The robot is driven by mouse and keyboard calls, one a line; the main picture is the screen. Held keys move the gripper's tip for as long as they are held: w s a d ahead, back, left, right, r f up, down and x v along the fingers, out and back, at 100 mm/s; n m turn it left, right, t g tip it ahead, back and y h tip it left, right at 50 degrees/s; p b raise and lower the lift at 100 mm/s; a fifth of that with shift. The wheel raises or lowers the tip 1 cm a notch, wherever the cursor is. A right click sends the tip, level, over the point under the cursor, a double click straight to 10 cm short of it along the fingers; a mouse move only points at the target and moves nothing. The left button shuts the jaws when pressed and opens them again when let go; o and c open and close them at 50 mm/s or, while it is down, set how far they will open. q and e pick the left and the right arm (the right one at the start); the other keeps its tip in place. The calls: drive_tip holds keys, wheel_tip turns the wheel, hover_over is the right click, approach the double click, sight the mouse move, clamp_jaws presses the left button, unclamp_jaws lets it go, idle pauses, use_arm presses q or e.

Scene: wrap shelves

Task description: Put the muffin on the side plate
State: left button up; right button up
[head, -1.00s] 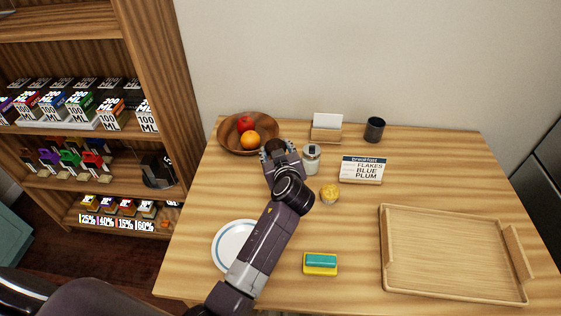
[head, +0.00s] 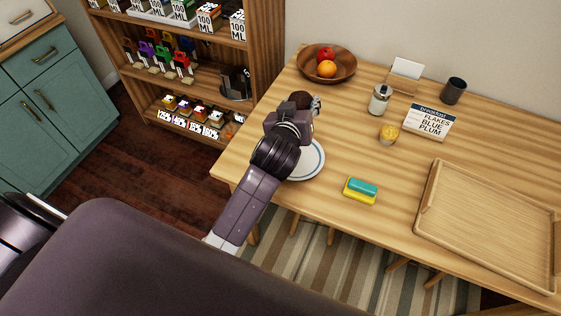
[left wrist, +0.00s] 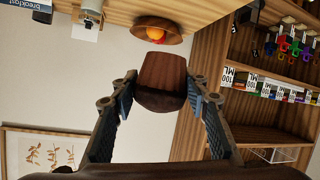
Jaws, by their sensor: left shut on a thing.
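My left gripper (head: 308,104) is shut on a dark brown muffin (head: 299,98), mostly hidden behind the gripper in the head view. In the left wrist view the muffin (left wrist: 161,80) sits between both fingers (left wrist: 160,92), its tapered brown case and rounded darker top showing. The side plate (head: 313,160), white with a blue ring, lies near the table's left edge. My left gripper and forearm cover part of it. The muffin appears held above the table, beyond the plate. My right gripper is not in view.
A wooden fruit bowl (head: 344,73) stands at the table's back left. A glass jar (head: 380,100), a small yellow item (head: 389,134), a sign (head: 429,122) and a dark cup (head: 453,91) are right of the gripper. A sponge (head: 361,190) and a wooden tray (head: 490,220) lie in front.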

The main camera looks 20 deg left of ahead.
use_arm(q)
wheel_tip(320, 180, down, 15)
drive_tip(key=shift+a+f, duration=0.1)
drive_tip(key=shift+f, duration=0.05)
drive_tip(key=shift+f+b, duration=0.7)
drive_tip(key=shift+f, duration=1.65)
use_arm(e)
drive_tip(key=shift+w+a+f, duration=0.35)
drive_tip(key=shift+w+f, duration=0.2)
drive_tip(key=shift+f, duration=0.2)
use_arm(q)
drive_tip(key=shift+f, duration=0.2)
drive_tip(key=o, duration=1.2)
drive_tip(key=shift+c, duration=0.2)
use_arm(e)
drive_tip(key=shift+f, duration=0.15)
use_arm(q)
drive_tip(key=shift+r, duration=0.1)
